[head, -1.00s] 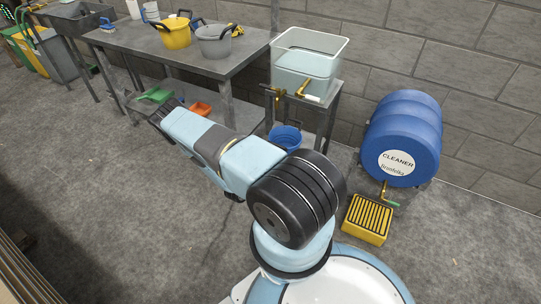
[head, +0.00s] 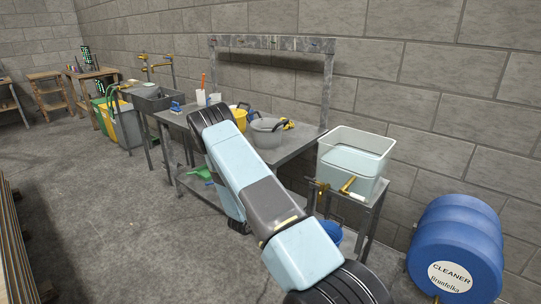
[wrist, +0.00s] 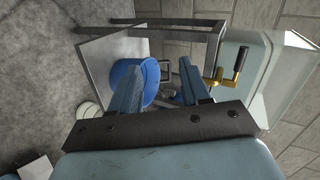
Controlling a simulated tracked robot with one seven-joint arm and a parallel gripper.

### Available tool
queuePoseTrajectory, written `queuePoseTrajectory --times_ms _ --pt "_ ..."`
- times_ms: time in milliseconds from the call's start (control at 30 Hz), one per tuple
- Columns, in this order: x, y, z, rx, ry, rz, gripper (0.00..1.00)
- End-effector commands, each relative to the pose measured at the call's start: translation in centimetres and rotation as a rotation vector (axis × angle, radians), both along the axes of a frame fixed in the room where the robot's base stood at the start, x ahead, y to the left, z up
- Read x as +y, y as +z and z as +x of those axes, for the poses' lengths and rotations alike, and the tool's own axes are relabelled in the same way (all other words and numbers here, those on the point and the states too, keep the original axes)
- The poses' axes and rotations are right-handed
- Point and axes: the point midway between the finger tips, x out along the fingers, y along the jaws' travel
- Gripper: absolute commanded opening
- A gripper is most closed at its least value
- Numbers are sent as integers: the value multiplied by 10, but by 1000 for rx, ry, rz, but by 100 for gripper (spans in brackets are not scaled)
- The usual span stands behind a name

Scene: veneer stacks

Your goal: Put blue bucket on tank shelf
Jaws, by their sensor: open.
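The blue bucket (head: 328,233) stands low beneath the clear water tank (head: 352,165), partly hidden behind my arm in the head view. The tank rests on a grey metal stand (head: 376,208). In the wrist view the bucket (wrist: 121,73) is beyond my gripper (wrist: 162,70), partly covered by the left finger. The two fingers are apart with nothing held between them. My gripper is hidden in the head view.
A brass tap (head: 349,184) sticks out from the tank front, and shows close right of the fingers in the wrist view (wrist: 238,63). A metal table (head: 290,150) with a grey bucket (head: 267,134) stands left. A blue cleaner drum (head: 455,245) is at right.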

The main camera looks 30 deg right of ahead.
Motion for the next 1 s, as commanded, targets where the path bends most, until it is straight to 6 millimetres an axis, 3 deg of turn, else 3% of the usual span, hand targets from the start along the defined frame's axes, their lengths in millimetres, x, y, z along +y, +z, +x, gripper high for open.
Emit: queuePoseTrajectory --times_ms 33,200,500,767,1000 --pt "7 18 10 9 29 26 46" --pt "32 70 33 74 156 103 46" --pt "79 168 52 179 420 186 46" --pt "120 256 43 266 679 200 46" --pt "154 334 14 348 927 159 46"
